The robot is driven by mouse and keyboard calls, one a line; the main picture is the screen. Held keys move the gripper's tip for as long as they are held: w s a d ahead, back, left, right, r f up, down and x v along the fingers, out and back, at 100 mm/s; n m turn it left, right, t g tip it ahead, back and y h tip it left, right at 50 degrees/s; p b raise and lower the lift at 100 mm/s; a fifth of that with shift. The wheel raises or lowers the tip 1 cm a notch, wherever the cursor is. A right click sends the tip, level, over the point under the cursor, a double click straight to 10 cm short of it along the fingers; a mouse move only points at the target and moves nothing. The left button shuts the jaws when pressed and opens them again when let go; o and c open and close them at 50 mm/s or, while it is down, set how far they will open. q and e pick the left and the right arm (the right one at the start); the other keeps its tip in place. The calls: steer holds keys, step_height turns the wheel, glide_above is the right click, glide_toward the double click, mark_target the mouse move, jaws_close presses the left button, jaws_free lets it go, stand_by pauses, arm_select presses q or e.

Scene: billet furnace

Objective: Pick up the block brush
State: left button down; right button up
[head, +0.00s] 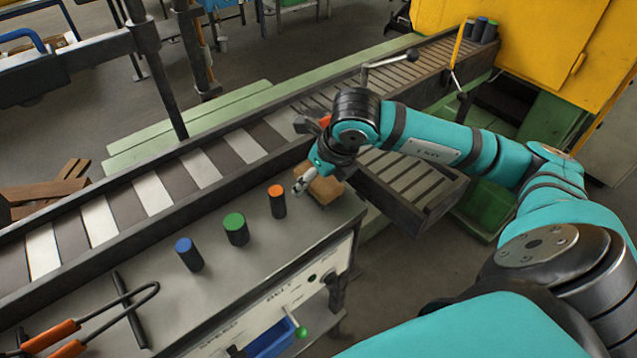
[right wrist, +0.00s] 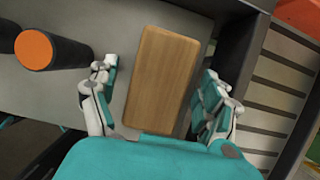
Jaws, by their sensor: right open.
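The block brush shows as a light wooden block (head: 325,188) on the right end of the grey bench top, partly hidden by my right gripper in the head view. In the right wrist view its wooden top (right wrist: 162,75) lies between the two fingers. My right gripper (head: 302,184) is over the block, with one finger on each side; it also shows in the right wrist view (right wrist: 158,98). It is open, with a gap to the block on both sides. Any bristles are hidden. My left gripper is not in view.
Orange-topped (head: 277,201), green-topped (head: 236,229) and blue-topped (head: 189,254) dark cylinders stand left of the block on the bench (head: 165,310). Orange-handled tongs (head: 60,335) lie at the front left. A slatted conveyor (head: 160,190) runs behind the bench, toward a yellow furnace (head: 540,40).

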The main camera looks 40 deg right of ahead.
steer(key=c, duration=1.3)
steer(key=shift+c, duration=0.2)
steer(key=shift+r+p, duration=0.3)
steer(key=shift+p, duration=0.2)
steer(key=shift+r, duration=0.2)
step_height(320, 180, up, 9)
steer(key=shift+f+b, duration=0.1)
steer(key=shift+b, duration=0.6)
steer(key=shift+r, duration=0.35)
